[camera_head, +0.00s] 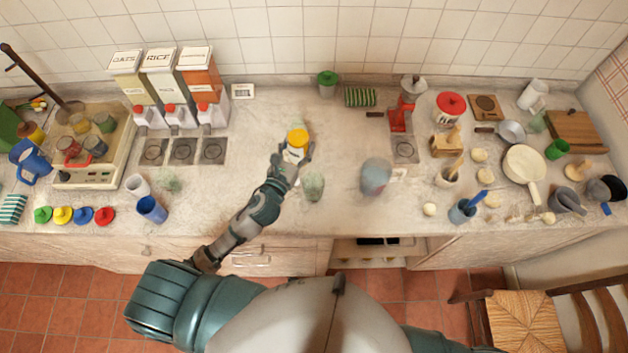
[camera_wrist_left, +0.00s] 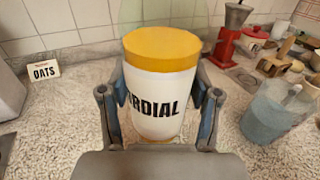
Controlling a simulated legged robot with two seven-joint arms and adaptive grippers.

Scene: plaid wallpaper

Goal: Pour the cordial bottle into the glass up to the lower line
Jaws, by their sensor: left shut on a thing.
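The cordial bottle (camera_head: 294,154) is white with a yellow top and stands about upright near the middle of the counter. My left gripper (camera_head: 291,158) is shut around its body. In the left wrist view the bottle (camera_wrist_left: 157,95) shows between the two fingers, its label reading "RDIAL" with the start hidden. I cannot tell whether its base touches the counter. A clear greenish glass (camera_head: 313,187) stands just right of and nearer than the bottle, apart from it. Its lines are too small to make out. My right gripper is out of view.
A clear bluish jug (camera_head: 376,176) stands right of the glass and shows in the left wrist view (camera_wrist_left: 273,112). A green-lidded pot (camera_head: 327,84) and a striped green cloth (camera_head: 360,97) lie behind. Dispensers (camera_head: 165,90) stand left.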

